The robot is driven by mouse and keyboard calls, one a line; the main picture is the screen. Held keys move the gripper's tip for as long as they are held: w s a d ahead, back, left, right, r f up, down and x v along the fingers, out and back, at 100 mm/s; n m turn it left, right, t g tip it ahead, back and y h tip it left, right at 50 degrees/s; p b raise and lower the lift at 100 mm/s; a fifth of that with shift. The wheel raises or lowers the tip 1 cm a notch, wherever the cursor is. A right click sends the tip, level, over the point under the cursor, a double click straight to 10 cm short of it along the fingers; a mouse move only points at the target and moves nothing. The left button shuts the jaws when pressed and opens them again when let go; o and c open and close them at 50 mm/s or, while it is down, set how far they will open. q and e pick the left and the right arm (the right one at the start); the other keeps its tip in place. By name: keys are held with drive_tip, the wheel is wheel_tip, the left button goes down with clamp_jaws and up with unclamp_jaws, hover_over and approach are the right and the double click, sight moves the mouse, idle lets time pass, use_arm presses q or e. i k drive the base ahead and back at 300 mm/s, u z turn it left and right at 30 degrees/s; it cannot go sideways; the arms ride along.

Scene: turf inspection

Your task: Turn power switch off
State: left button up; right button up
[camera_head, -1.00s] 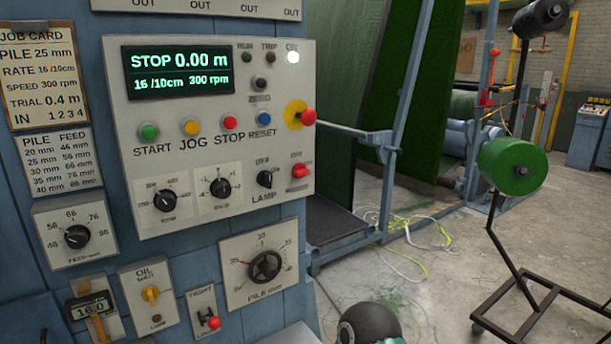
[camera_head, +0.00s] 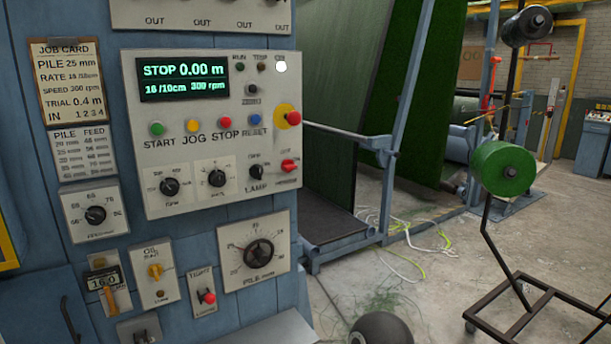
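The control panel (camera_head: 138,100) is on the blue machine cabinet, left of centre. Its green display (camera_head: 183,79) reads STOP 0.00 m, 16/10cm, 300 rpm. A small red switch (camera_head: 289,166) sits at the panel's lower right; its label is too blurred to read surely. Beside it is the black LAMP knob (camera_head: 256,172). A white lamp (camera_head: 280,66) at the top right is lit. A large red mushroom button (camera_head: 293,118) on a yellow plate is above the red switch. Neither of my grippers is in view.
Below the panel are a PILE dial (camera_head: 258,254), a yellow OIL knob (camera_head: 155,271) and a red-tipped lever (camera_head: 208,297). A dark round part, possibly mine, is at the bottom edge. A green roll (camera_head: 503,168) on a black stand is right. Yellow-green cables (camera_head: 420,245) lie on open floor.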

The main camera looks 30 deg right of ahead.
sight(288, 165)
drive_tip(key=z, duration=0.35)
drive_tip(key=i, duration=1.1)
drive_tip(key=u, duration=0.2)
